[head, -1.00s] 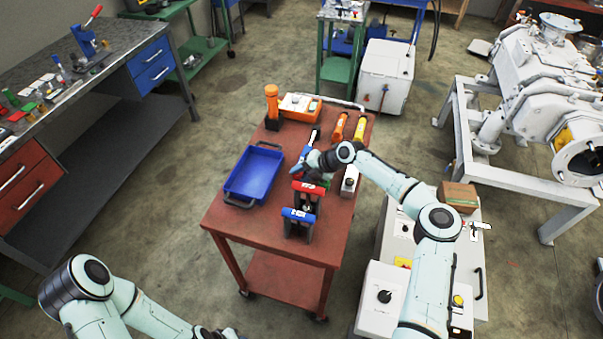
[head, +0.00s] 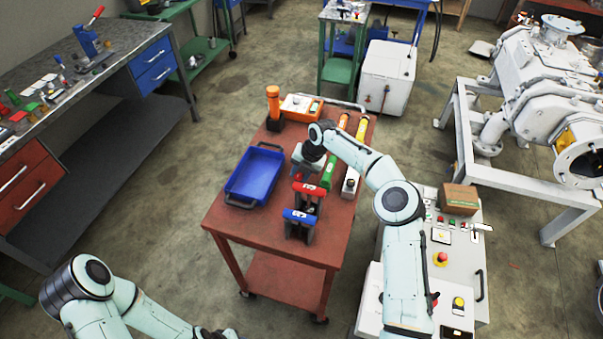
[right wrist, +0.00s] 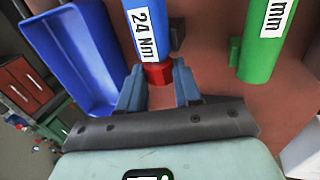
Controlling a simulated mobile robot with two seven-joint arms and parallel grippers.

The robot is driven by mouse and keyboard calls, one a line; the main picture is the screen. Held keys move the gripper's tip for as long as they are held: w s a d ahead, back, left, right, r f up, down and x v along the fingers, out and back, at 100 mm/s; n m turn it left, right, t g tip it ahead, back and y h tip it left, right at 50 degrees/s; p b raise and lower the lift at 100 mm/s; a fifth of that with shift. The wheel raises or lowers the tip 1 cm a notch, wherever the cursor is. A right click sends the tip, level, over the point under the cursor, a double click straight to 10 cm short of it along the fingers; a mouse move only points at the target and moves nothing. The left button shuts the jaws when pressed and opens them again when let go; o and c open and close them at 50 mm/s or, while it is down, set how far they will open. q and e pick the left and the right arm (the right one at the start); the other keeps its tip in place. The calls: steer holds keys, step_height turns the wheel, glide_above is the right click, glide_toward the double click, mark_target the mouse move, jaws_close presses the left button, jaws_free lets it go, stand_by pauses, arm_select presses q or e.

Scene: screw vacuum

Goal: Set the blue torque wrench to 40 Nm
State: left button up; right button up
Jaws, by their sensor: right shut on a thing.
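The blue torque wrench (right wrist: 149,25) shows in the right wrist view with a white label reading 24 Nm. A red collar (right wrist: 158,73) sits at its near end. My right gripper (right wrist: 158,88) has its fingers on both sides of this red end and is shut on it. In the head view my right gripper (head: 305,168) is low over the red cart and hides most of the wrench. My left gripper (head: 215,333) barely shows at the bottom edge, away from the cart; its jaws cannot be made out.
A green tool (right wrist: 265,35) labelled in mm lies right of the wrench. A blue tray (right wrist: 75,60) is on its left. On the red cart (head: 235,222), red and blue clamp-like holders (head: 300,216) stand in front, and an orange tool (head: 273,103) stands behind.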

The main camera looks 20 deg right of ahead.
steer(key=shift+w+a+g+h, duration=0.1)
steer(key=shift+a+g+h, duration=0.1)
steer(key=shift+g+h, duration=0.4)
steer(key=o, duration=1)
steer(key=shift+h, duration=0.3)
steer(key=shift+o, duration=0.2)
steer(key=shift+r, duration=0.1)
step_height(320, 180, up, 13)
steer(key=s+d, duration=0.1)
steer(key=d, duration=0.1)
steer(key=shift+s, duration=0.15)
